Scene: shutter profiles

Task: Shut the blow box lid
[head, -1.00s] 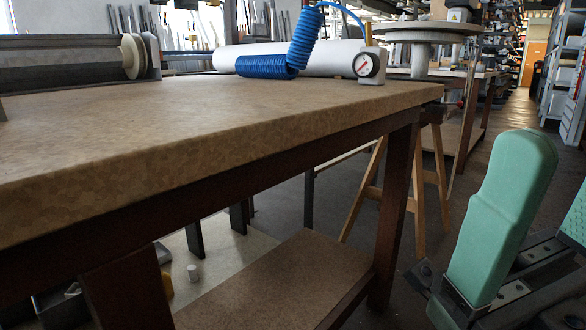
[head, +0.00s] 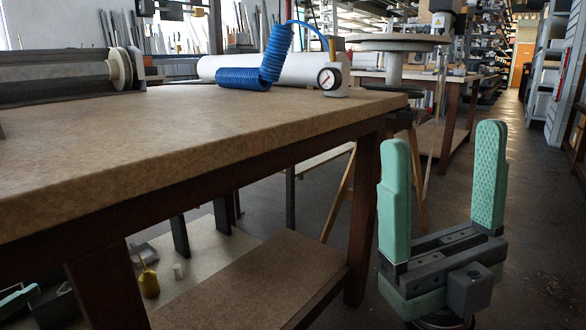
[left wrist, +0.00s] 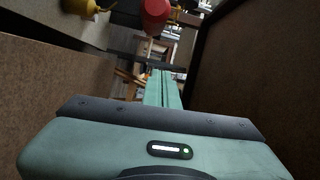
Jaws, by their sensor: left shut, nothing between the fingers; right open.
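I cannot make out a blow box or its lid for certain in either view. My left gripper (head: 30,291) shows only in part, low at the left edge of the head view, below the bench top. In the left wrist view its green fingers (left wrist: 165,88) are together with nothing between them. My right gripper (head: 443,145) is at the right of the head view, beside the bench end. Its two green fingers point up, wide apart and empty.
The workbench (head: 200,140) fills the left and middle, with a lower shelf (head: 250,285). On top are a blue coiled hose (head: 262,68), a gauge (head: 329,79) and a roller (head: 60,75). A yellow bottle (head: 148,282) stands below. The right aisle floor (head: 510,150) is clear.

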